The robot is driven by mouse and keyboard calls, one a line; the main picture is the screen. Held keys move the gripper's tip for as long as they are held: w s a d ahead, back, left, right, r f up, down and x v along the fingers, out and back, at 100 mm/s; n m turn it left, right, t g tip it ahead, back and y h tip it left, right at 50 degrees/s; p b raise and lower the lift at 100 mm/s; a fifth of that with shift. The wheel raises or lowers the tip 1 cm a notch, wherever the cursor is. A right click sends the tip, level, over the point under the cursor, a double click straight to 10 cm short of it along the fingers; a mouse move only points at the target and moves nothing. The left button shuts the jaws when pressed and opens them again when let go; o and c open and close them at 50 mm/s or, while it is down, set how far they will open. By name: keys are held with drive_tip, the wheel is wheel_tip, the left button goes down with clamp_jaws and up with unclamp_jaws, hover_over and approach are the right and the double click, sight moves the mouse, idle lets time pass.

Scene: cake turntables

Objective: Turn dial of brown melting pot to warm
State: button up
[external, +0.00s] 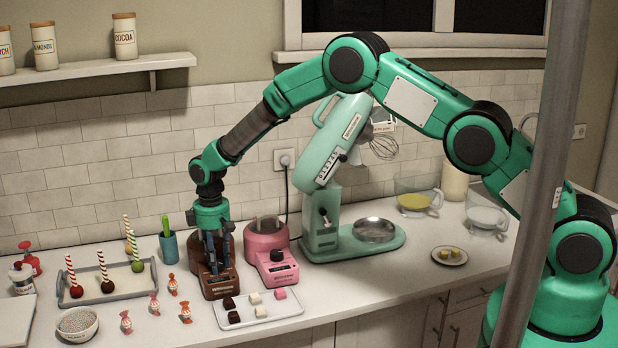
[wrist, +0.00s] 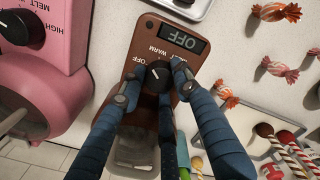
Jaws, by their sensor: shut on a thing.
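The brown melting pot (external: 220,287) stands on the counter. In the wrist view its brown control panel (wrist: 150,35) appears upside down, with a display (wrist: 183,37) reading OFF. The panel has the printed labels OFF and WARM beside a black dial (wrist: 158,77) with a white pointer mark; which label the mark points to is hard to tell. My gripper (wrist: 155,78) is over the panel, its fingers shut on the dial from both sides. In the external view my gripper (external: 213,264) points down at the pot's front, and its fingers hide the dial there.
A pink melting pot (external: 267,243) with its own dial (external: 277,256) stands close on the right. A tray of sweets (external: 240,318) lies in front. Wrapped candies (external: 155,305), a teal cup (external: 168,247) and a cake-pop tray (external: 100,270) are left. A green mixer (external: 330,150) stands right.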

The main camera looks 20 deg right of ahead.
drive_tip(key=m+b, duration=0.2)
drive_tip(key=m, duration=0.2)
drive_tip(key=shift+m, duration=0.4)
drive_tip(key=o, duration=1.2)
drive_tip(key=shift+r, duration=0.15)
drive_tip(key=shift+r, duration=3.85)
